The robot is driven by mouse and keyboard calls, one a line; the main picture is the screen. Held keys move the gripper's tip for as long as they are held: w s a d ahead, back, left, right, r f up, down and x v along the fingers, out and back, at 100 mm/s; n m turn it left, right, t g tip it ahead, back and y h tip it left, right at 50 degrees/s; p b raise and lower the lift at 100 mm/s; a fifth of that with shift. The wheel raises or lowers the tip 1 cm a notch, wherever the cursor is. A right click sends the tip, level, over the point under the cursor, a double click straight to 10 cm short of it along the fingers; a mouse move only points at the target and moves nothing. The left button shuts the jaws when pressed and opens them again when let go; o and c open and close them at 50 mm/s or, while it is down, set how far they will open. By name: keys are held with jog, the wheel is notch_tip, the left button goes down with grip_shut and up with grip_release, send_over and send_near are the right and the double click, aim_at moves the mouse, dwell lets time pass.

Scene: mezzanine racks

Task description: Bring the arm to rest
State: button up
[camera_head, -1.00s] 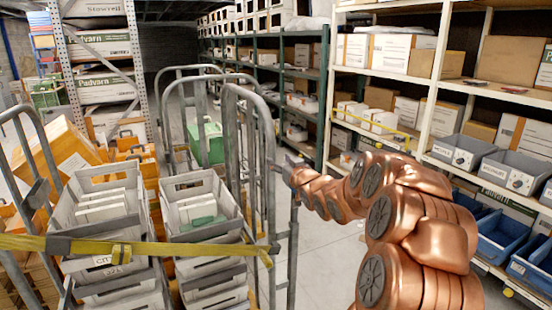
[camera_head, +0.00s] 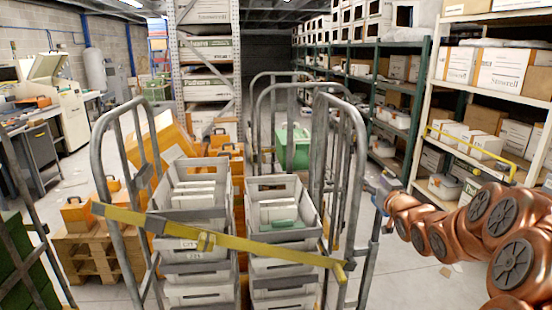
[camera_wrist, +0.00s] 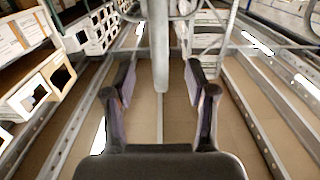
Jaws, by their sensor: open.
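My copper-coloured arm (camera_head: 470,228) reaches in from the right edge of the head view. Its far end lies beside the grey metal frame of a roll cage (camera_head: 362,180). My gripper (camera_wrist: 160,82) shows in the wrist view with its two dark fingers wide apart and nothing held. A grey vertical post (camera_wrist: 158,50) shows between and beyond the fingers; I cannot tell how close it is. In the head view the fingers are too small to make out.
The roll cage holds stacked grey crates (camera_head: 185,254) behind a yellow strap (camera_head: 215,240). A green container (camera_head: 293,146) stands in a cage behind. White shelves (camera_head: 450,110) with boxes line the right. Wooden pallets (camera_head: 85,255) and a workbench (camera_head: 50,150) are at left.

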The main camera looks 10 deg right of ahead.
jog(key=s+a+f+g+h, duration=0.1)
jog(key=s+a+f+g, duration=0.45)
jog(key=s, duration=0.35)
jog(key=s+a+f+g, duration=0.5)
jog(key=s+a, duration=0.2)
jog(key=s, duration=0.1)
jog(key=s+a+f+g, duration=0.1)
jog(key=s+a+g, duration=0.2)
jog(key=s, duration=0.8)
jog(key=s+a+f+g+y, duration=0.1)
jog(key=s+a+g, duration=0.2)
jog(key=s, duration=0.8)
jog(key=s+a+f+g, duration=0.1)
jog(key=s+a+g, duration=0.2)
jog(key=s, duration=0.8)
jog(key=shift+a, duration=0.5)
